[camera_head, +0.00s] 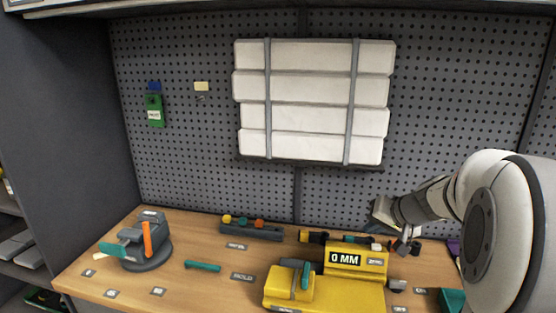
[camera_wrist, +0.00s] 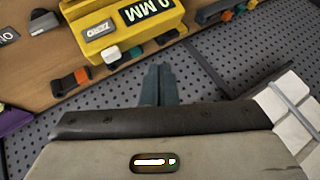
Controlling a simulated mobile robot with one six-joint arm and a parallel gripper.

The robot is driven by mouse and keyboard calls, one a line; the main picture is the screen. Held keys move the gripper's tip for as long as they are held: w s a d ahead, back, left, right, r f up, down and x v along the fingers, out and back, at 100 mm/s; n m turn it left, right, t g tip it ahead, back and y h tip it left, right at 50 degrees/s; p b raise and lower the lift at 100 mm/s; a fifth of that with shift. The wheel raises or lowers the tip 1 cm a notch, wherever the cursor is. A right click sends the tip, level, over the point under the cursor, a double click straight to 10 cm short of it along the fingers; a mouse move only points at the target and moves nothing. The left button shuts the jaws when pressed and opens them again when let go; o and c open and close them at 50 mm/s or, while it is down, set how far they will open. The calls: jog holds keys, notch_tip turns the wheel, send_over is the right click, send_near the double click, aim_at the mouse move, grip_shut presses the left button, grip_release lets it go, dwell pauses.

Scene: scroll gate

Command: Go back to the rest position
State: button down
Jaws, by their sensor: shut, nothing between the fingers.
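My gripper (camera_wrist: 158,85) shows in the wrist view with its two dark fingers together and nothing between them.
A grey pegboard (camera_head: 200,150) rises behind the bench, with a strapped stack of white slabs (camera_head: 312,118) on it. A grey fixture with an orange lever (camera_head: 147,240) stands at the left. A tool rack (camera_head: 250,231) lies along the back. The air left of my arm is clear.

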jog(key=s+a+n+g, duration=0.2)
jog(key=s+a, duration=0.6)
jog(key=a, duration=0.1)
jog(key=s+a+f+n+g+h, duration=0.1)
jog(key=s, duration=0.6)
jog(key=s+a+f+n+g+h, duration=0.1)
jog(key=s+a+f+h, duration=0.1)
jog(key=s, duration=0.5)
jog(key=shift+s+a+f+g, duration=0.25)
jog(key=shift+s+a+g, duration=0.05)
jog(key=shift+s, duration=0.1)
